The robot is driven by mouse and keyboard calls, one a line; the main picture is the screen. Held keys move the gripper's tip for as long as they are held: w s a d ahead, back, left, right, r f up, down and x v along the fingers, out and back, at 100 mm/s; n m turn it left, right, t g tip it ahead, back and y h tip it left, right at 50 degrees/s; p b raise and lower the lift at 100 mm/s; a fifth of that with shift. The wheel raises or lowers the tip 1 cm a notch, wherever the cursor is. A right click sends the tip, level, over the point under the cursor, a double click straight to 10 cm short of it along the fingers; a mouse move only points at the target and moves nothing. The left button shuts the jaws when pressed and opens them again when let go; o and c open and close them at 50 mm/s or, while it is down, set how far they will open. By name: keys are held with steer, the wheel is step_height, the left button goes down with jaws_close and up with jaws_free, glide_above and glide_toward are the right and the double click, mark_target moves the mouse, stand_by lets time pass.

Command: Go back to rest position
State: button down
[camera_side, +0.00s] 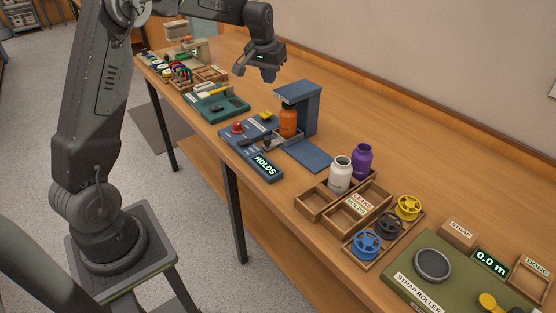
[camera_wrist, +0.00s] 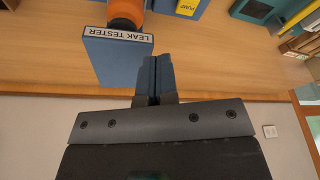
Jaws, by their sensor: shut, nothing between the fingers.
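My gripper (camera_side: 268,75) is shut and empty, raised above the bench near the blue leak tester in the side view. Its closed blue fingers (camera_wrist: 154,70) also show in the wrist view, pointing toward the bench. The blue leak tester (camera_side: 306,100) holds an orange bottle (camera_side: 288,122) under its arm. In the wrist view the tester's labelled top (camera_wrist: 118,45) and part of the orange bottle (camera_wrist: 124,12) lie at the upper left, apart from the fingers. A display in front of the tester reads HOLDS (camera_side: 263,165).
A white bottle (camera_side: 340,174) and a purple bottle (camera_side: 361,160) stand by wooden trays labelled LEAKS and HOLDS. Blue, black and yellow reels (camera_side: 408,207) and a green strap roller board (camera_side: 459,270) are at the right. A teal tray (camera_side: 218,108) and small bins stand left.

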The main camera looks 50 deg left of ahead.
steer(key=s+d+r+m+t, duration=0.1)
steer(key=s+d+r+m, duration=0.1)
steer(key=s+d+r, duration=0.65)
steer(key=s+d+f+m, duration=0.1)
steer(key=s+d, duration=0.3)
steer(key=s, duration=0.3)
steer(key=s+d+f+m+t, duration=0.1)
steer(key=s+d, duration=0.3)
steer(key=s, duration=0.3)
steer(key=s+d+f+h, duration=0.1)
steer(key=s+d, duration=0.3)
steer(key=s, duration=0.3)
steer(key=shift+s+d+m+t, duration=0.15)
steer(key=shift+s+m+t, duration=0.15)
steer(key=shift+m+t, duration=0.1)
